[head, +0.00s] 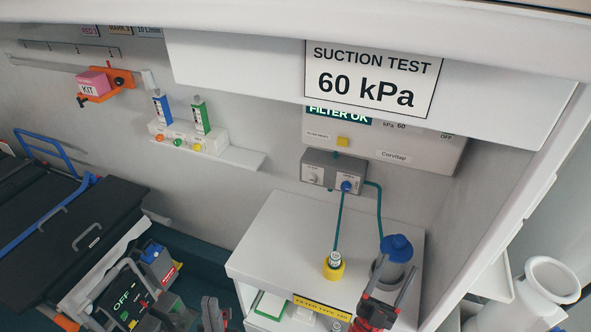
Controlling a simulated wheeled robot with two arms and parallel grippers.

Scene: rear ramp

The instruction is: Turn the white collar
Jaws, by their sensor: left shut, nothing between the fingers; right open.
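A white collar (336,258) appears to sit on top of a small yellow-based piece (334,271) on the white cabinet top. A teal tube runs up from it to the grey wall panel. My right gripper (400,265) is open, with its red body at the bottom edge and its two grey fingers pointing up, right of the collar and apart from it. Its fingers overlap the grey canister with a blue lid (396,247) in the picture; contact cannot be told. My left gripper (211,302) is shut and empty at the bottom edge, left of the cabinet.
The white cabinet (285,232) has an open shelf below with a yellow label (322,307). The grey wall panel (333,172) holds the tube ends. A black stretcher (75,225) and a monitor (128,300) stand at left. A white cylinder (545,290) is at right.

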